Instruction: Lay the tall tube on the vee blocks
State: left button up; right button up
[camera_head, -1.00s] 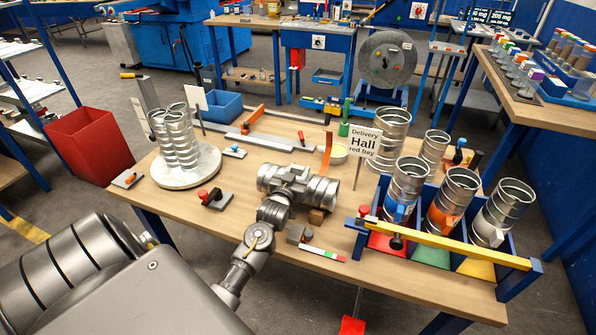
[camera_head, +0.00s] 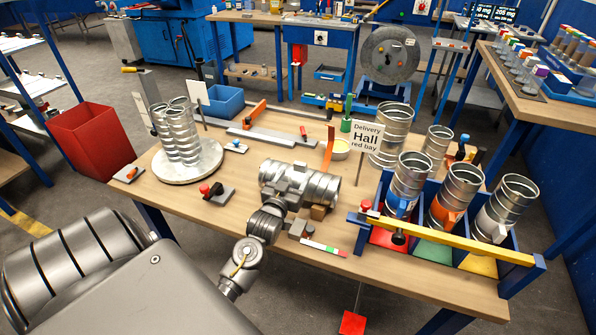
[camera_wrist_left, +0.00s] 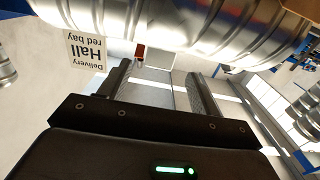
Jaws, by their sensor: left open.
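A ribbed metal tube (camera_head: 322,187) lies on its side near the middle of the bench. A wooden block (camera_head: 319,211) shows under its right part; any other support is hidden by the tube and my arm. The tube also crosses the top of the left wrist view (camera_wrist_left: 215,28). My left gripper (camera_head: 291,178) is at the tube's near side, left of its middle. In the left wrist view its two fingers (camera_wrist_left: 160,78) are wide apart with nothing between them, and the tube lies just beyond the fingertips. My right gripper is not in view.
A "Delivery Hall red bay" sign (camera_head: 366,137) stands behind the tube. A rack with a yellow bar (camera_head: 450,240) holds upright tubes at right. A round plate (camera_head: 205,168) with upright spiral ducts stands at left. A red-knobbed clamp (camera_head: 213,191) sits left of the tube.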

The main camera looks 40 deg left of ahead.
pick_arm(q)
jog(key=v, duration=0.4)
jog(key=shift+s+d, duration=0.15)
jog(key=shift+s, duration=0.2)
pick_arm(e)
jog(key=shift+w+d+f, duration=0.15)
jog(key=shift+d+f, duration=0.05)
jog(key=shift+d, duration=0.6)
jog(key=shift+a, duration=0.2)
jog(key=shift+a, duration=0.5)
